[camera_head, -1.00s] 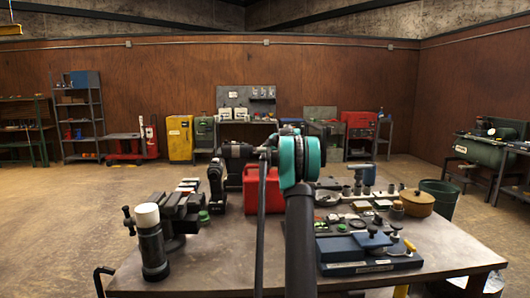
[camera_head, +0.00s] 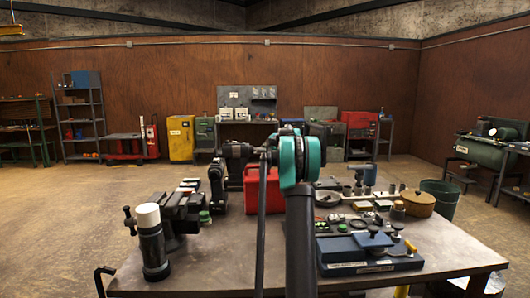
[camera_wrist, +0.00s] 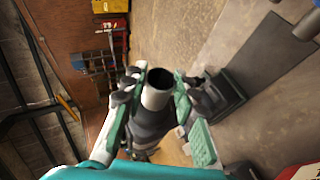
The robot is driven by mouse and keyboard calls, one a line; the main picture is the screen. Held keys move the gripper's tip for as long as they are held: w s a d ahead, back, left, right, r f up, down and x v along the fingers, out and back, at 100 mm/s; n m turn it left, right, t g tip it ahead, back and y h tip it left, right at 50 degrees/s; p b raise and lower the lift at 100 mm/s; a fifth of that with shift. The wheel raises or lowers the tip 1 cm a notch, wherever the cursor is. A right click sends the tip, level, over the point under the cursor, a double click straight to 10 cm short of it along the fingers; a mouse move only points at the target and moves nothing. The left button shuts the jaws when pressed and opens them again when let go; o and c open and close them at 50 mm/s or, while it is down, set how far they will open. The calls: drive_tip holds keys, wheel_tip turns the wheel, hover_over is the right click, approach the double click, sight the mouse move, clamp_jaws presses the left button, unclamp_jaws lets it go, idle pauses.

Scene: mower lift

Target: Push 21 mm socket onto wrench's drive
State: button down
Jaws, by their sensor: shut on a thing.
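In the wrist view, my gripper (camera_wrist: 161,82) has its green-padded fingers shut on a short round tube with a bright metal rim and a dark open bore, which appears to be the socket (camera_wrist: 155,99). The bore faces outward past the fingertips. No size mark can be read. In the head view, my own arm stands in front of the bench's middle, and the fingers and socket cannot be made out. I cannot identify the wrench or its drive with certainty in either view.
The workbench (camera_head: 235,262) carries a dark vise-like fixture (camera_head: 182,208) and a black cylinder with a white top (camera_head: 151,245) at left. A red can (camera_head: 262,190) stands behind my arm. A blue-based device (camera_head: 370,262), a tan round pot (camera_head: 419,203) and several small parts crowd the right.

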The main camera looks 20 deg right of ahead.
drive_tip(key=shift+w+a, duration=0.2)
drive_tip(key=shift+a, duration=0.45)
idle(1.0)
drive_tip(key=c, duration=1.1)
unclamp_jaws()
drive_tip(key=shift+v, duration=6.05)
